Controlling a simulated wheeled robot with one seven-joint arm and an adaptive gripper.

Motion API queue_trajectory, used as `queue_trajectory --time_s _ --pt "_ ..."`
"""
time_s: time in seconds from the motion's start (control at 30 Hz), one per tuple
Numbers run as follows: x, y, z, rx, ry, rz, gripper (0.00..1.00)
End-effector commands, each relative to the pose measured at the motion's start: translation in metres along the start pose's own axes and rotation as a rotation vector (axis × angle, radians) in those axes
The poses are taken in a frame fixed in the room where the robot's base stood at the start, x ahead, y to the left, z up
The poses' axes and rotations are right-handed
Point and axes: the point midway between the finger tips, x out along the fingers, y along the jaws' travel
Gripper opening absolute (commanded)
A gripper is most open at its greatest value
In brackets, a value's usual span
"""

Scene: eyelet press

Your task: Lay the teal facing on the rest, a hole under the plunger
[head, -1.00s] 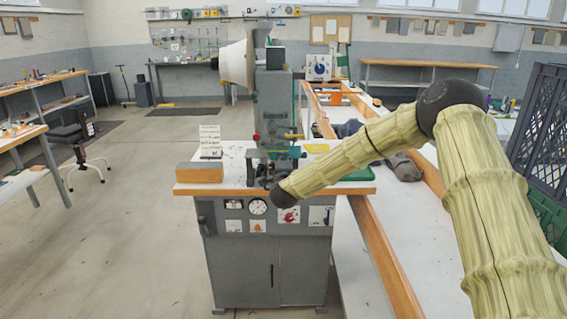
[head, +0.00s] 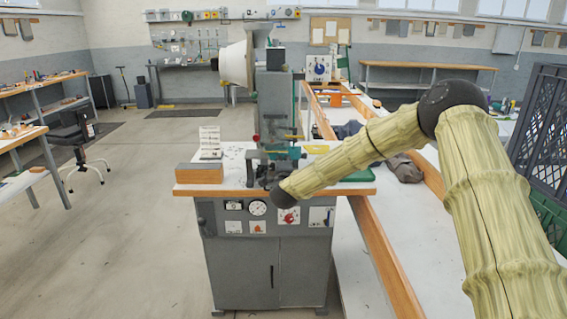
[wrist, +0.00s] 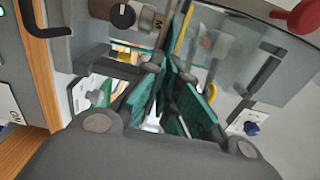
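My gripper (wrist: 168,74) shows in the wrist view with its dark fingers drawn together. The teal facing (wrist: 188,108) is between and around the fingertips, its panels seen steeply edge-on. In the head view, a small teal patch (head: 282,154) shows at the front of the grey eyelet press (head: 273,105), just above the bench top. My wrist is low in front of the press there, and the fingers are too small to make out. The plunger, the rest and the facing's hole cannot be clearly made out, so I cannot tell whether they line up.
The press bench (head: 226,188) has a wooden-fronted block (head: 200,174) and a white card stand (head: 210,140) at left. A green item (head: 357,175) lies at right, near my forearm. A long table with wooden edges (head: 380,262) and a dark crate (head: 540,130) stand right. Open floor lies left.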

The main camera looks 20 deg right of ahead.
Motion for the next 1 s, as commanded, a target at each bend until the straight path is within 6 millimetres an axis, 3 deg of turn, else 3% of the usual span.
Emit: queue_trajectory --time_s 0.27,0.43,1.0 --pt "0.000 0.000 0.000 0.000 0.000 0.000 0.00" --pt "0.000 0.000 0.000 0.000 0.000 0.000 0.30" --pt "-0.010 0.000 0.000 0.000 0.000 0.000 0.30"
